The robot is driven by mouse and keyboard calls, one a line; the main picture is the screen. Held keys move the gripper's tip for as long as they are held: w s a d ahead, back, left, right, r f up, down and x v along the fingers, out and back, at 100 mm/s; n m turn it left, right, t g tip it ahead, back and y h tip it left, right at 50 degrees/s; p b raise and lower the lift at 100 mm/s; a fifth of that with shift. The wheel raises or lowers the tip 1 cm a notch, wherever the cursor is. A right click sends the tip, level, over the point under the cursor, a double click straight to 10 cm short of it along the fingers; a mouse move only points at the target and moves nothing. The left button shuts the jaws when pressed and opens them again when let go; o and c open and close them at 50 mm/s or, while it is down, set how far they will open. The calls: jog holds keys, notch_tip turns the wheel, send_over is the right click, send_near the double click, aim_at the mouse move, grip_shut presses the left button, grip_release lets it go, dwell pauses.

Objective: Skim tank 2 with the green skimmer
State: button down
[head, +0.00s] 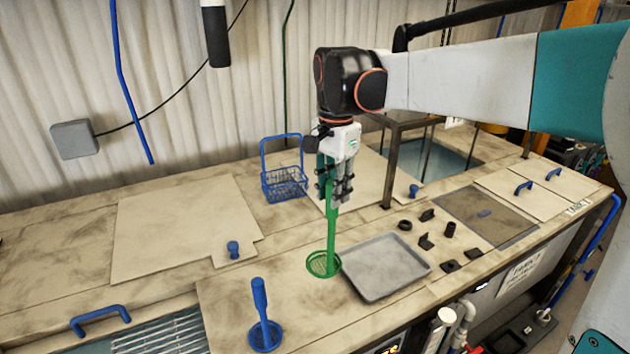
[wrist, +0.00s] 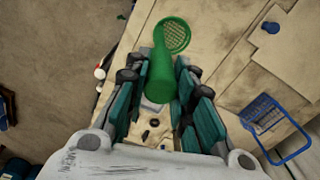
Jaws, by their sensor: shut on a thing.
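My gripper (head: 338,190) is shut on the upper handle of the green skimmer (head: 332,228). The skimmer hangs nearly upright with its round mesh head down, just left of the grey tray (head: 385,268). I cannot tell whether the head touches the bench. In the wrist view the green handle (wrist: 161,78) sits between the fingers (wrist: 160,100), and the mesh head shows beyond it. An open tank with bluish liquid (head: 440,160) lies at the back right, partly hidden by a frame. No tank number is readable, so I cannot tell which is tank 2.
A blue wire basket (head: 284,184) stands at the back. Several small black parts (head: 427,242) lie right of the tray. Lids with blue handles (head: 185,225) cover the left and far right. A dark panel (head: 485,216) lies right.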

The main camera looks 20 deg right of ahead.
jog(key=s+d+p, duration=0.2)
jog(key=s+p, duration=0.1)
jog(key=s, duration=1)
jog(key=s+d+p, duration=0.3)
jog(key=s, duration=1)
jog(key=shift+s+p, duration=0.15)
jog(key=shift+p, duration=0.25)
jog(key=shift+d, duration=0.15)
